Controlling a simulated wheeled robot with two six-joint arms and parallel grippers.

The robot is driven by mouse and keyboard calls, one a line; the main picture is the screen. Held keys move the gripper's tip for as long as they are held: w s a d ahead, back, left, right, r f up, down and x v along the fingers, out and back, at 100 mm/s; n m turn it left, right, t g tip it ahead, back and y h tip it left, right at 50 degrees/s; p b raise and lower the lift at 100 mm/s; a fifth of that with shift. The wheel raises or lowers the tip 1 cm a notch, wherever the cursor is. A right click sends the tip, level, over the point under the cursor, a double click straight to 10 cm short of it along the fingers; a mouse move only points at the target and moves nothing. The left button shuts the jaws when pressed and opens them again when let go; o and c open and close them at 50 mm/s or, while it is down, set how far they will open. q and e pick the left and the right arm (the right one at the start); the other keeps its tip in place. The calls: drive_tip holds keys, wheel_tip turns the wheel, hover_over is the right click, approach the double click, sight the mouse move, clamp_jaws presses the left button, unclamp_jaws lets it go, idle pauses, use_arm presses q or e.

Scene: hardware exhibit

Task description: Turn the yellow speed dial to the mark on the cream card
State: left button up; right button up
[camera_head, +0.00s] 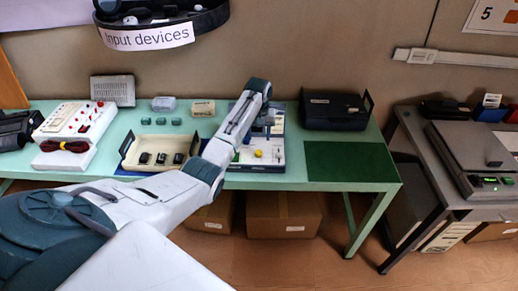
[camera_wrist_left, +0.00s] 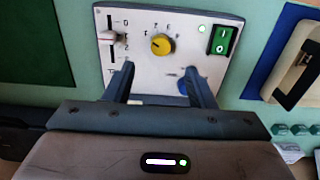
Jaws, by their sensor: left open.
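The yellow speed dial (camera_wrist_left: 162,44) sits on a white control panel (camera_wrist_left: 146,76) in the left wrist view, with printed marks around it. I cannot read its pointer surely. It also shows as a small yellow spot in the head view (camera_head: 259,153). My left gripper (camera_wrist_left: 160,69) is open and empty. Its fingers point toward the panel, one each side of the dial's line, apart from the dial in the picture. In the head view the left gripper (camera_head: 267,127) hangs over the panel. A small cream piece (camera_head: 203,107), perhaps the card, stands behind on the table. My right gripper is out of view.
The panel also carries a slider (camera_wrist_left: 107,37) and a green switch (camera_wrist_left: 222,39). On the green table (camera_head: 325,177) lie a cream tray (camera_head: 135,165) to the left, a dark green mat (camera_head: 350,162) to the right and a black case (camera_head: 335,112) behind.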

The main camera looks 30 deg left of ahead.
sight(259, 152)
use_arm(q)
wheel_tip(259, 152, down, 7)
drive_tip(key=shift+f+p, duration=0.1)
drive_tip(key=shift+p, duration=0.5)
drive_tip(key=shift+f, duration=0.6)
drive_tip(key=c, duration=1)
drive_tip(key=shift+o, duration=0.2)
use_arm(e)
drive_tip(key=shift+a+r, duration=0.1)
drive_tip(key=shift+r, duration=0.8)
